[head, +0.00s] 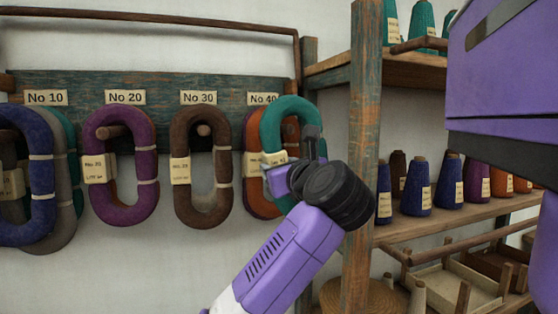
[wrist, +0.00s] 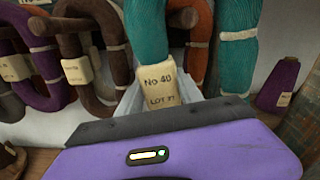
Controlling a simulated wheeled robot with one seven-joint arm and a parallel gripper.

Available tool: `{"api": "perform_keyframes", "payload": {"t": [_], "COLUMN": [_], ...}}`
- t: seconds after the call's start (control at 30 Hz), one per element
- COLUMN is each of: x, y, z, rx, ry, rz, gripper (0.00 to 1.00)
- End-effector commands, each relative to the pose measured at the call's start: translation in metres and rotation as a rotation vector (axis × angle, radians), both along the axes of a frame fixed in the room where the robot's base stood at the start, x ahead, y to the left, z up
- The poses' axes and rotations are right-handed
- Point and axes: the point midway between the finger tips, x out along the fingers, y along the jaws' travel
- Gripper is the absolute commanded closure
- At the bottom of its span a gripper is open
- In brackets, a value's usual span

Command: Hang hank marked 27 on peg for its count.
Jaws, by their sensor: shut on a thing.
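The teal hank (head: 283,107) is held upright by my gripper (head: 279,166) at the No 40 label (head: 263,99). In the wrist view the teal hank (wrist: 238,65) carries a cream tag (wrist: 160,84) reading No 40 and what looks like LOT 27. My gripper's grey fingers (wrist: 163,98) are shut at this tagged strand. An orange hank (head: 255,190) hangs behind the teal one, under the No 40 label. The No 40 peg is hidden in the head view, so I cannot tell whether the teal hank is around it.
A brown hank (head: 186,195) hangs under No 30, a purple hank (head: 100,205) under No 20, and blue, grey and teal hanks under No 10. A wooden shelf post (head: 362,150) stands close right of my gripper. Shelves (head: 450,215) with yarn cones are beyond it.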

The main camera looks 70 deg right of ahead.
Motion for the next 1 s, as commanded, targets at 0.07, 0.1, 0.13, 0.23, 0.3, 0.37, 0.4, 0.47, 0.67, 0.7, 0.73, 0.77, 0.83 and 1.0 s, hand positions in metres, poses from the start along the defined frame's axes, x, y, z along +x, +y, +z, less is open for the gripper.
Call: {"api": "perform_keyframes", "payload": {"t": [0.07,0.1,0.13,0.23,0.3,0.37,0.4,0.47,0.67,0.7,0.73,0.77,0.83,1.0], "x": [0.0012,0.0016,0.0018,0.002,0.0025,0.0027,0.0026,0.0025,0.003,0.0028,0.0027,0.0028,0.0028,0.0016], "y": [0.0,-0.0002,-0.0004,-0.0015,-0.0017,-0.0022,-0.0026,-0.0032,-0.004,-0.0045,-0.0047,-0.0048,-0.005,-0.0063], "z": [0.0029,0.0028,0.0027,0.0026,0.0025,0.0027,0.0028,0.0026,0.0028,0.0027,0.0027,0.0029,0.0033,0.0037], "rx": [0.0,0.0,-0.001,0.0,0.0,-0.001,-0.001,-0.001,-0.002,-0.002,-0.002,-0.002,-0.003,-0.004], "ry": [0.001,0.001,0.0,0.0,0.001,0.0,-0.001,0.001,0.0,0.001,0.001,0.001,0.0,-0.001], "rz": [0.002,0.002,0.002,0.001,0.001,0.001,0.0,-0.001,-0.001,-0.002,-0.002,-0.002,-0.002,-0.004], "gripper": [1.0,1.0,1.0,1.0,1.0,1.0,1.0,1.0,1.0,1.0,1.0,1.0,1.0,1.0]}}
